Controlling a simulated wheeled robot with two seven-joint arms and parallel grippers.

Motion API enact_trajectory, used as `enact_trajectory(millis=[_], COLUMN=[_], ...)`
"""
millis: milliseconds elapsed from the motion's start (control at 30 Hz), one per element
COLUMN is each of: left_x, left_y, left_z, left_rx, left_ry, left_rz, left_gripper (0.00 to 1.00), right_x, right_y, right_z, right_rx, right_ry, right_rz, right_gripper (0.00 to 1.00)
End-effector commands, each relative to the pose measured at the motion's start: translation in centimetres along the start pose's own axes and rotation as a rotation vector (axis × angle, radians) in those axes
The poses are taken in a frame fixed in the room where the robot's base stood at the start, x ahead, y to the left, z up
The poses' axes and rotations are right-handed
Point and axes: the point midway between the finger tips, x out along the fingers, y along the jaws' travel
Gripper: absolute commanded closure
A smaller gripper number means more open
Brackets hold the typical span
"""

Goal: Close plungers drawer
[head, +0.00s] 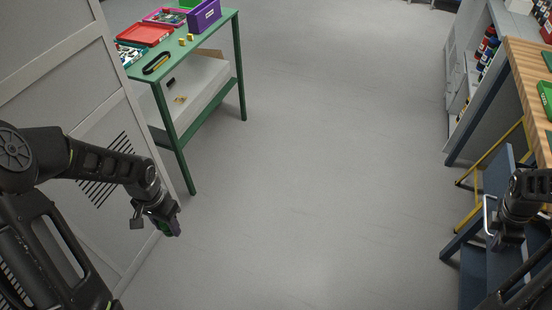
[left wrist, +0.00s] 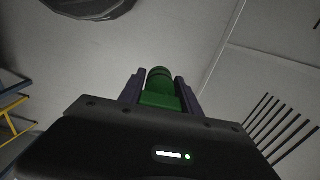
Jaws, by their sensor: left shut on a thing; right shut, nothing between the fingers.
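A blue drawer unit (head: 473,291) stands at the lower right of the head view, with a pale metal handle (head: 487,213) on a blue panel. My right gripper (head: 505,240) is at this handle and panel, pointing down; its fingers are shut with nothing between them. Whether it touches the panel I cannot tell. My arm hides much of the drawer, so its contents and how far it is out are unclear. My left gripper (head: 169,224) is at the left, far from the drawer. It is shut on a green cylindrical thing (left wrist: 159,88), seen between its purple fingers in the left wrist view.
A wooden-topped workbench (head: 528,72) and a grey shelf with bottles (head: 486,48) stand at the right. A green table (head: 185,45) with a red tray, a purple bin and small parts is at the upper left. A pale panel wall (head: 65,70) is beside my left arm. The middle floor is clear.

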Motion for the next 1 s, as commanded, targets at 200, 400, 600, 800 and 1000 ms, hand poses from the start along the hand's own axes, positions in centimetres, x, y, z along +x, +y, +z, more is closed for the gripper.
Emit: enact_trajectory(millis=[200, 400, 600, 800, 1000], left_x=[-0.8, -1.1, -1.2, -1.2, -1.2], left_y=[0.0, 0.0, 0.0, 0.0, 0.0], left_z=[0.0, 0.0, 0.0, 0.0, 0.0], left_rx=[0.000, 0.000, 0.000, 0.000, 0.000], left_ry=[0.000, 0.000, 0.000, 0.000, 0.000], left_rz=[0.000, 0.000, 0.000, 0.000, 0.000], left_gripper=[1.00, 1.00, 1.00, 1.00, 1.00], right_x=[0.8, 1.5, 1.7, 1.8, 1.8], right_y=[-0.1, -0.1, 0.0, 0.0, 0.0], right_z=[3.9, 6.1, 7.1, 7.2, 7.1], right_rx=[0.003, 0.002, 0.002, 0.000, 0.000], right_ry=[-0.003, -0.002, -0.002, -0.001, -0.001], right_rz=[-0.003, -0.002, -0.001, -0.001, 0.000], right_gripper=[1.00, 1.00, 1.00, 1.00, 1.00])
